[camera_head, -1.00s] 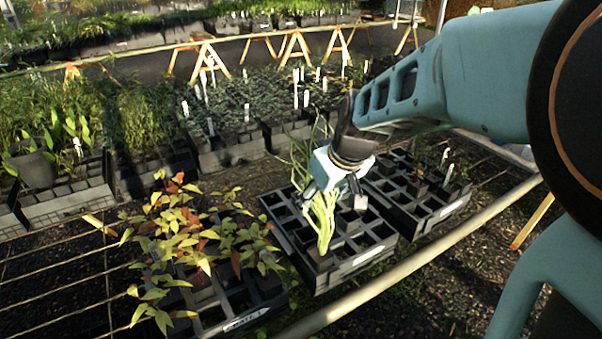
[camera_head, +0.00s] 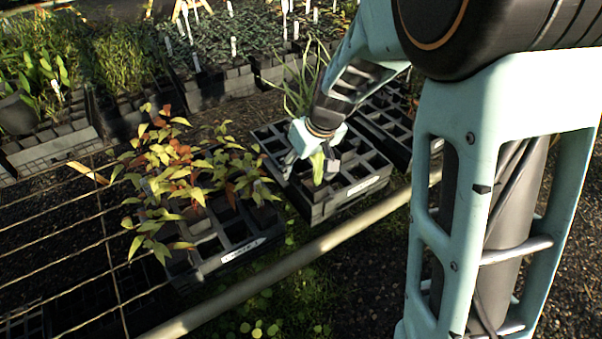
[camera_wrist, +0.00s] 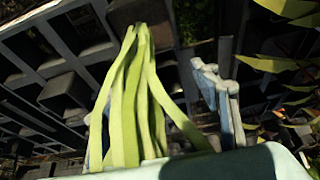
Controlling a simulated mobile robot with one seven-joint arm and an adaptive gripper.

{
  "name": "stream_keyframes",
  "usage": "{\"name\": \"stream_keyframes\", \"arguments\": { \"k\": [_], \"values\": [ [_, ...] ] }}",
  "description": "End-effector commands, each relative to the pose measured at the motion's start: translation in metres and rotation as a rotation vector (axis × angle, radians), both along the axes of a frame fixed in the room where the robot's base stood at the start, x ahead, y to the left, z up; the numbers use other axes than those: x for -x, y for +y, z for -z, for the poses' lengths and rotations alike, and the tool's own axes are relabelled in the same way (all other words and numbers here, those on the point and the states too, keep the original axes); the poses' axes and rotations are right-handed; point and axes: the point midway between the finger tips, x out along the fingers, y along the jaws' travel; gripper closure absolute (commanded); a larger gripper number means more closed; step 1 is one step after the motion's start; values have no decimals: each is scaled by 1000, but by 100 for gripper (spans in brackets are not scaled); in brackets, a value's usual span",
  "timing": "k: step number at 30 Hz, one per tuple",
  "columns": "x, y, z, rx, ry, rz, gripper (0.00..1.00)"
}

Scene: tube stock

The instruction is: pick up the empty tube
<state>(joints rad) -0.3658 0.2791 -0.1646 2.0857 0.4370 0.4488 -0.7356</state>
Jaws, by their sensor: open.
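My gripper (camera_head: 308,168) is open over the middle black cell tray (camera_head: 345,196), its fingers pointing down. Long pale green leaves (camera_head: 317,165) stand at the gripper. In the wrist view the leaves (camera_wrist: 140,95) rise between the two spread fingers, from a dark square tube (camera_wrist: 140,14). The right finger (camera_wrist: 216,95) shows clearly; the left one is mostly behind the leaves. Another dark square tube (camera_wrist: 66,93) stands among open cells at left in the wrist view. I cannot tell which tube is the empty one; my wrist hides part of the tray.
A tray of red and yellow leafed plants (camera_head: 232,250) stands at left, close to the middle tray. Another black tray (camera_head: 385,122) is behind my arm at right. A pale rail (camera_head: 290,255) runs along the front. A wire grid (camera_head: 60,235) lies at left.

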Motion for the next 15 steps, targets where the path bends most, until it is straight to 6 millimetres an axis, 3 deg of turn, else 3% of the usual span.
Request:
{"name": "stream_keyframes", "arguments": {
  "k": [3, 11, 15],
  "values": [
    [-3, 2, 10, -1, -1, 1, 44],
    [-4, 3, 11, -1, -1, 0, 45],
    [-4, 3, 10, -1, -1, 0, 60]
  ]
}}
